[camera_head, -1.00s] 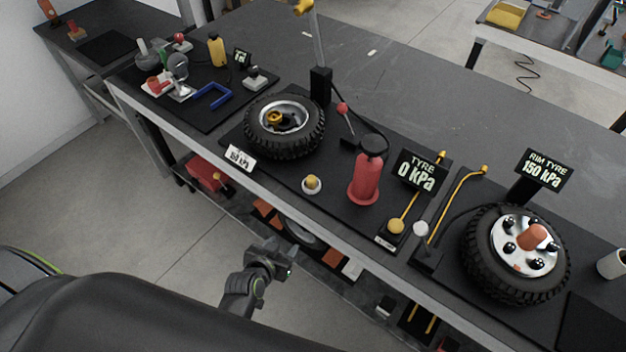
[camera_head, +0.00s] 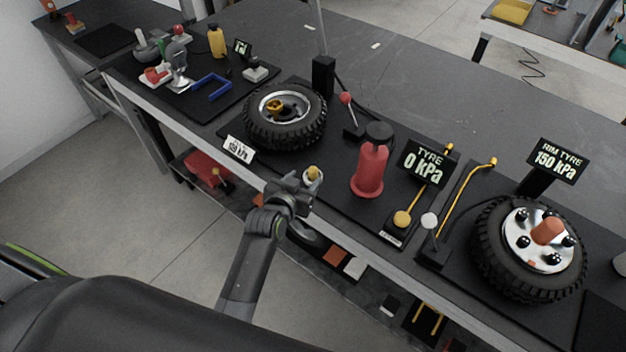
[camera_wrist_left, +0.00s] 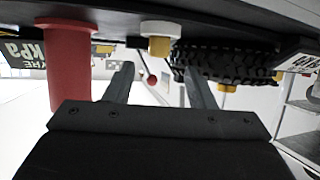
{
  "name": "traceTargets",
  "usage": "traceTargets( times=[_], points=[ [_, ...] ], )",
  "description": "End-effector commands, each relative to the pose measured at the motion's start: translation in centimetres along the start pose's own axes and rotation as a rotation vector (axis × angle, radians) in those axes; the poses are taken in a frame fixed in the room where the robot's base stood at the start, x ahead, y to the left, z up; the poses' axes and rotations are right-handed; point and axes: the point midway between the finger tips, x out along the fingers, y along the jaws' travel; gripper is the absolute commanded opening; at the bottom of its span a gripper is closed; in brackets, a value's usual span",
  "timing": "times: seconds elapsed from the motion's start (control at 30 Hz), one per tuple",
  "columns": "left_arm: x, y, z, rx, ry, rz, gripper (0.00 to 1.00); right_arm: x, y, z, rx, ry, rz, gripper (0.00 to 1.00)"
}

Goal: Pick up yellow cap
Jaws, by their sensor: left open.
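A small yellow cap (camera_head: 312,173) on a white round base stands near the front edge of the bench, between a tyre and a red pump. My left gripper (camera_head: 299,190) is at the bench edge just in front of it and partly hides its base. In the left wrist view, which looks upside down, the yellow cap (camera_wrist_left: 158,47) hangs beneath its white base (camera_wrist_left: 160,28). My left gripper (camera_wrist_left: 158,82) is open there, its two fingers apart and empty, with the cap in line with the gap. No contact shows. My right gripper is out of view.
The red pump (camera_head: 369,170) stands right of the cap. A shelf with parts runs below the bench.

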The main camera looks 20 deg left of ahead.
Motion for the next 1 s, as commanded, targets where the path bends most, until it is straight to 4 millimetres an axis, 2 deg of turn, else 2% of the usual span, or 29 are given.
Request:
traceTargets(
  times=[0.03,0.37,0.73,1.0],
  points=[
    [0.8,0.0,0.3,0.001,0.002,0.0,0.5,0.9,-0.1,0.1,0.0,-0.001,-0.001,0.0],
    [2.3,0.0,0.2,0.001,0.0,0.0,0.5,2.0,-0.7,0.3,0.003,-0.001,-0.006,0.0],
    [6.0,0.2,0.5,0.001,0.001,0.001,0.5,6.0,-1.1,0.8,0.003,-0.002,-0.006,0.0],
    [7.1,0.1,0.1,0.001,0.0,-0.001,0.5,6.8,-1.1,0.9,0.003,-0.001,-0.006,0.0]
  ],
)
